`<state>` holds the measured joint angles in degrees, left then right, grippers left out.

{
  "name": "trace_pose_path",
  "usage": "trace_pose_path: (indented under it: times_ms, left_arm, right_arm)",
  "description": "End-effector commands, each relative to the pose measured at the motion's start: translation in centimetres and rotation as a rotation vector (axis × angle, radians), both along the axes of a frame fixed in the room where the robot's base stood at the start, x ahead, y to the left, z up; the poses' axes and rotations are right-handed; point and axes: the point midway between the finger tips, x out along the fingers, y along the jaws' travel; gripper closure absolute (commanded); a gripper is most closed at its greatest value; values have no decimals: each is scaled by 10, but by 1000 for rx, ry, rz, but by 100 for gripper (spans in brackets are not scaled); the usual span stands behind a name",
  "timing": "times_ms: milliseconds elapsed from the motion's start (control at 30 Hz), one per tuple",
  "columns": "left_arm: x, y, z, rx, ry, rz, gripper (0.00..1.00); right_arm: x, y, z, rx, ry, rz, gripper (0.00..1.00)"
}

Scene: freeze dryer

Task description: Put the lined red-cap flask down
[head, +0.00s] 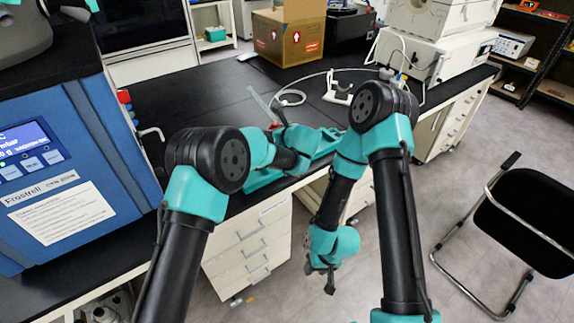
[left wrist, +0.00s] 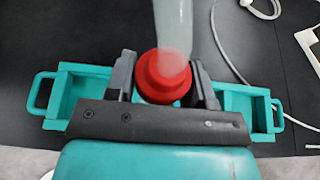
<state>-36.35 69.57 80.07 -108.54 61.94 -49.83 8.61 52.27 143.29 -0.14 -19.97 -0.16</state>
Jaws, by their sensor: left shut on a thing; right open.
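The flask has a red cap (left wrist: 162,78) and a pale translucent body (left wrist: 173,25). In the left wrist view the cap is between the two dark fingers of my left gripper (left wrist: 163,82), which is shut on it. In the head view the flask's thin clear body (head: 262,104) leans up beside my left gripper (head: 277,127). A teal tray (left wrist: 85,92) with end handles lies under the gripper and cap; whether the flask touches it I cannot tell. It shows in part in the head view (head: 325,146). My right gripper (head: 321,276) is open and empty, hanging low before the cabinets.
The black bench (head: 190,90) is mostly clear behind the tray. A white cable and stand (head: 340,92) lie to the right. A cardboard box (head: 290,35) stands at the back. The blue freeze dryer (head: 60,170) is at left, a black chair (head: 525,220) at right.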

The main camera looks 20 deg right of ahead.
Motion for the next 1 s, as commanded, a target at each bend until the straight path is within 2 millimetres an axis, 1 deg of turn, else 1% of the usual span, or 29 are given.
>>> trace_pose_path:
  times_ms: [100,400,467,700,800,1000]
  left_arm:
    - [1,-1,-4,-1,-1,3,76]
    - [1,-1,-5,0,0,2,76]
    - [1,-1,-9,1,0,2,76]
    - [1,-1,-39,2,2,2,76]
    - [1,-1,-43,0,-1,2,76]
    - [1,-1,-43,-1,-1,2,76]
  right_arm:
    - [0,0,0,0,0,0,57]
    - [0,0,0,0,0,0,57]
    - [0,0,0,0,0,0,57]
    - [0,0,0,0,0,0,57]
    - [0,0,0,0,0,0,57]
    - [0,0,0,0,0,0,57]
